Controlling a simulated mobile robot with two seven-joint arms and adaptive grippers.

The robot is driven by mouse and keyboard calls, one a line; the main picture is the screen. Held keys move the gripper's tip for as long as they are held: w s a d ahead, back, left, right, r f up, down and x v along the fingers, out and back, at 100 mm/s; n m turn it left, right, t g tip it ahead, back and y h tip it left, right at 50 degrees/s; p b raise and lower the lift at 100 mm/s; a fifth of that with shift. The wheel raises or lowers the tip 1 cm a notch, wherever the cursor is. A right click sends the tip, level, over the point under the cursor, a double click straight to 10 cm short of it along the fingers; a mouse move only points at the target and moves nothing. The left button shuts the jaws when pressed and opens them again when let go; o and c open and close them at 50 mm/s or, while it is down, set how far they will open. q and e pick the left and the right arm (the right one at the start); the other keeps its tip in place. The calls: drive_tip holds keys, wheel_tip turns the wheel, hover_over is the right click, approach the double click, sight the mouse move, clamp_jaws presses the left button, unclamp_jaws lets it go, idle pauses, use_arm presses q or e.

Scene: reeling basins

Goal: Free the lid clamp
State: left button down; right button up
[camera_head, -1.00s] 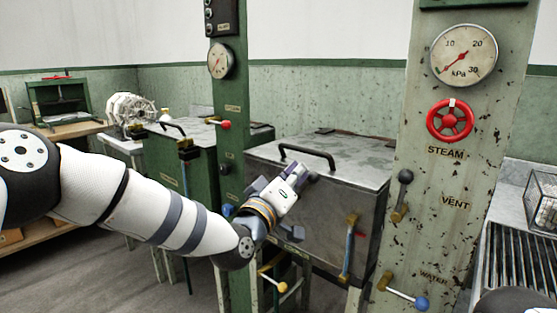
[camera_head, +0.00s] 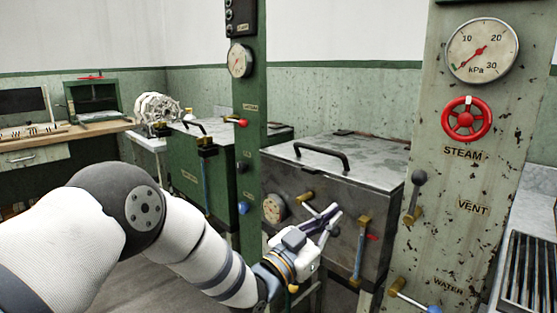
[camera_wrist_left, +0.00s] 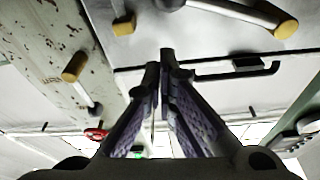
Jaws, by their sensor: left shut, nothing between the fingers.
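The near basin is a dark metal box with a grey lid (camera_head: 375,152) and a black lid handle (camera_head: 322,152). On its front right is a brass-and-steel lever fitting (camera_head: 358,252), hanging down beside a red tab; it looks like the lid clamp. Another brass-ended piece (camera_head: 305,197) is on the front left, partly hidden by my gripper. My left gripper (camera_head: 330,213) is in front of the box, left of the hanging lever and apart from it. Its purple fingers are shut and empty; the fingertips (camera_wrist_left: 161,62) meet in the left wrist view. My right gripper is not seen.
A green post with a steam gauge (camera_head: 482,50), red wheel (camera_head: 467,120), vent lever (camera_head: 415,195) and blue-knobbed water lever (camera_head: 412,300) stands to the right. A second green post (camera_head: 249,140) and a green basin (camera_head: 185,175) are to the left.

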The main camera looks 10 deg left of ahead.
use_arm(q)
drive_tip(key=shift+f+m+g+b, duration=0.35)
drive_tip(key=shift+f+m, duration=0.65)
drive_tip(key=shift+f, duration=0.6)
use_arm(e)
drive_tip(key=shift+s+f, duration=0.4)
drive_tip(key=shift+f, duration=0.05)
